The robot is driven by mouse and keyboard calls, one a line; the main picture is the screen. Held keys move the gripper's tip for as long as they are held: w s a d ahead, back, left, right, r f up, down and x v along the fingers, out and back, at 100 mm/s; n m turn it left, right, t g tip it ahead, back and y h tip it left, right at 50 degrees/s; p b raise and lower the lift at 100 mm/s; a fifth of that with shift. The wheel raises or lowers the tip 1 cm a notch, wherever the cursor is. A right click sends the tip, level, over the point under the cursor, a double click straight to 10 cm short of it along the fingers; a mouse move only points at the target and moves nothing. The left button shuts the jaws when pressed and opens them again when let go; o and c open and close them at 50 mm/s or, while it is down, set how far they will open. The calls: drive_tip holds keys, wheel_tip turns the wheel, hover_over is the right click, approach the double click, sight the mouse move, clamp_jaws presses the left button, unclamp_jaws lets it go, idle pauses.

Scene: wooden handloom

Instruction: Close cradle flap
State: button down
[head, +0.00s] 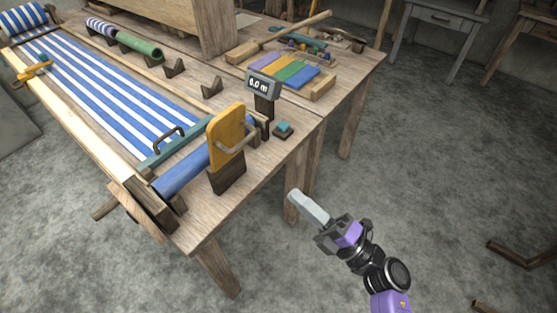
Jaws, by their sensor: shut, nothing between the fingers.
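The cradle flap appears to be the orange-yellow plate (225,133) standing upright on the near corner of the loom table, with a grey bar handle (238,142) on its right side. It rises above a dark wooden cradle block (228,179). A blue roll (185,172) lies beside it, running behind the flap, which hides part of it. My gripper (297,197) is shut and empty. It is off the table's right edge, to the right of and lower in the picture than the flap, and apart from it.
A small display (263,86) on a post and a teal button (284,128) stand right of the flap. Striped blue-white cloth (105,95) covers the left of the loom. Coloured slats (288,70) lie farther back. The floor (430,170) around my arm is clear.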

drive_tip(key=p+x, duration=0.2)
drive_tip(key=x, duration=1.1)
drive_tip(key=shift+w+a+r+p, duration=0.2)
drive_tip(key=shift+r+p, duration=0.1)
drive_tip(key=shift+p, duration=0.05)
